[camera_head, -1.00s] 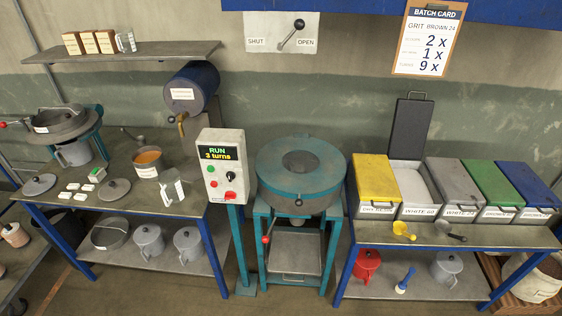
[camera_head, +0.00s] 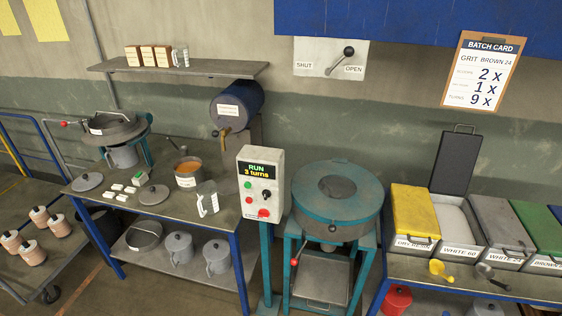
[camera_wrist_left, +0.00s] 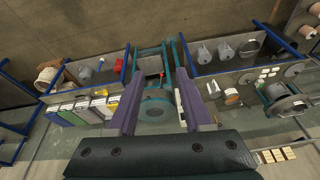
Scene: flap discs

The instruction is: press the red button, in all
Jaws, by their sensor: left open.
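The grey control box (camera_head: 261,185) stands on a teal post at the centre of the head view. Its screen (camera_head: 258,169) reads "RUN 3 turns". On its face are a green button (camera_head: 248,185), a black knob (camera_head: 266,194), a small red round piece (camera_head: 249,200) and a larger red button (camera_head: 263,213). The teal round mixer (camera_head: 337,200) stands just right of the box. My left gripper (camera_wrist_left: 157,80) is open and empty in the left wrist view, well above the mixer. Neither gripper shows in the head view.
The left workbench (camera_head: 140,208) holds a sieve, an orange-filled pot and a clear jug. On the right bench are lidded bins, including a yellow one (camera_head: 414,212), and scoops. A shelf (camera_head: 180,70) and a blue drum (camera_head: 237,105) are above. Floor is open in front.

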